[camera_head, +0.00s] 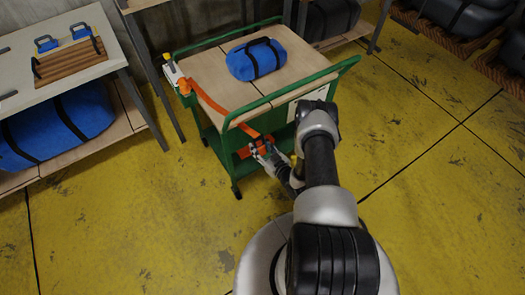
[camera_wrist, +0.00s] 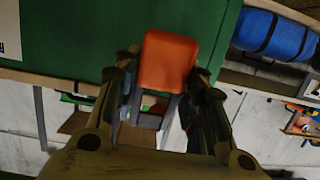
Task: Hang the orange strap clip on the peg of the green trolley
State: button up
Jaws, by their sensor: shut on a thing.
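The green trolley (camera_head: 225,150) stands upright ahead of me, with a wooden top and green rails; its green panel also fills the upper left of the wrist view (camera_wrist: 75,38). An orange strap (camera_head: 208,100) runs from the trolley's back left corner down over its near side to my gripper. My gripper (camera_head: 264,148) is at the trolley's near side. In the wrist view my gripper (camera_wrist: 166,82) is shut on the orange strap clip (camera_wrist: 168,62), its fingers on either side of it. I cannot make out the peg in either view.
A blue bag (camera_head: 256,59) lies on the trolley top. A white device (camera_head: 173,72) sits at its back left corner. A table (camera_head: 95,22) with a wooden board (camera_head: 68,62) stands at the left, another blue bag (camera_head: 60,125) below.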

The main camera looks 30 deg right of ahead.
aim_at(247, 133)
jog(key=b+x, duration=0.2)
jog(key=x, duration=0.5)
jog(key=shift+w+r, duration=0.15)
jog(key=shift+w, duration=0.05)
dwell(0.5)
dwell(0.5)
jog(key=o, duration=1.2)
jog(key=shift+s, duration=0.1)
jog(key=v, duration=1.2)
